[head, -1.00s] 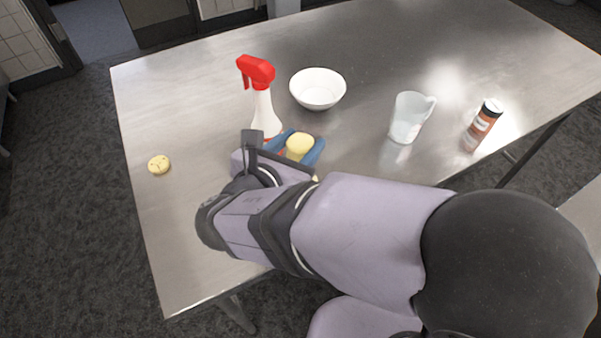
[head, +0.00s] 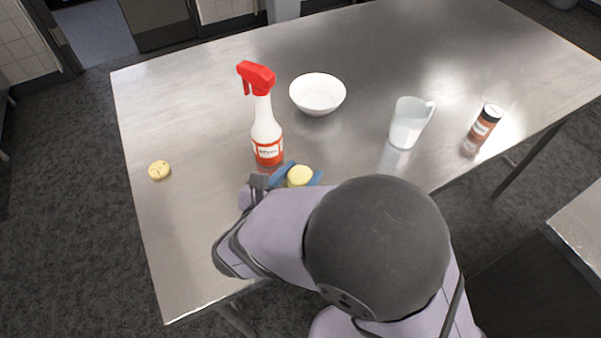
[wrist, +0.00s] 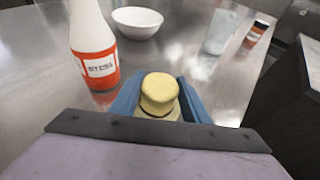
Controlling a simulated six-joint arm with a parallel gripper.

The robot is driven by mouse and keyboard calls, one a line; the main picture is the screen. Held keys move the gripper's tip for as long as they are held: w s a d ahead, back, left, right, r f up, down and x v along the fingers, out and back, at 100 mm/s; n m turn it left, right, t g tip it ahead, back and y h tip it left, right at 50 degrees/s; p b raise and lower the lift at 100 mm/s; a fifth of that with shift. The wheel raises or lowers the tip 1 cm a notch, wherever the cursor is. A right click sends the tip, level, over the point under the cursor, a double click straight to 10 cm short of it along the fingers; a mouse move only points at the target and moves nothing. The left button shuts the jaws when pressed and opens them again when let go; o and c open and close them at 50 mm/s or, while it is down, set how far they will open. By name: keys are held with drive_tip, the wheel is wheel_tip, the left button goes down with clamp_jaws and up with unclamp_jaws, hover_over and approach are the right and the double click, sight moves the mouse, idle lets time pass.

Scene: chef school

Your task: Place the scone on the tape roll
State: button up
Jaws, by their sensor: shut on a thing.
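My gripper (wrist: 160,100) has its blue fingers shut on a pale yellow, rounded scone (wrist: 158,88). The scone also shows between the fingers in the head view (head: 299,175), in front of the spray bottle. It looks upright. In the wrist view a tan edge (wrist: 174,115) shows right below the scone. It may be the tape roll, but I cannot tell whether the scone touches it. My arm covers the area below the gripper in the head view.
A spray bottle (head: 265,130) with a red head stands close behind the gripper. A white bowl (head: 318,94), a clear jug (head: 408,123) and a spice jar (head: 485,124) stand farther off. A small round yellowish piece (head: 158,170) lies on the left of the steel table (head: 190,225).

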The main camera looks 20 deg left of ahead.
drive_tip(key=shift+f, duration=0.15)
drive_tip(key=o, duration=1)
drive_tip(key=shift+o, duration=0.2)
drive_tip(key=shift+r, duration=0.2)
drive_tip(key=b+v, duration=0.1)
drive_tip(key=v, duration=1.1)
drive_tip(key=shift+f, duration=0.1)
